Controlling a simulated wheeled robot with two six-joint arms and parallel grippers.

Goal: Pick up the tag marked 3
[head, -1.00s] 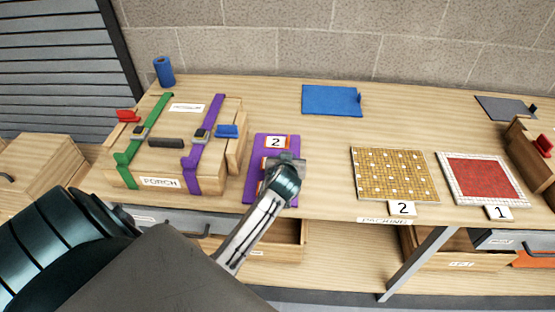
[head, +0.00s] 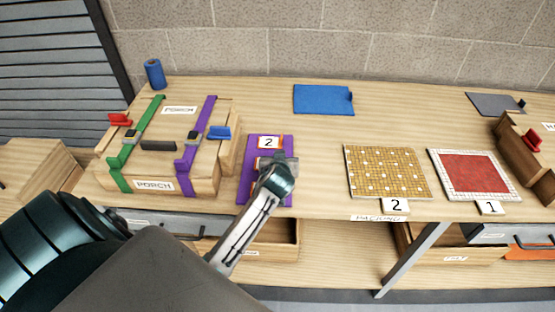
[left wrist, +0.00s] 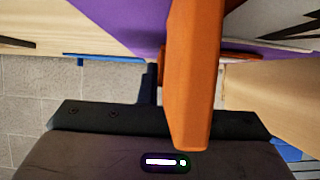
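A purple board (head: 245,185) lies at the front of the bench. No 3 can be read anywhere. My left gripper (head: 279,161) is low over the board, beside this second tag. In the left wrist view a large orange piece (left wrist: 193,80) crosses in front of the gripper body, with purple behind. I cannot tell whether it is gripped. My right gripper is out of view.
A wooden box labelled PORCH (head: 155,185) with green and purple straps stands left of the board. A blue pad (head: 323,99) is behind. A yellow mosaic panel (head: 387,172) and a red one (head: 468,175) lie right. An open drawer (head: 285,232) is below the front edge.

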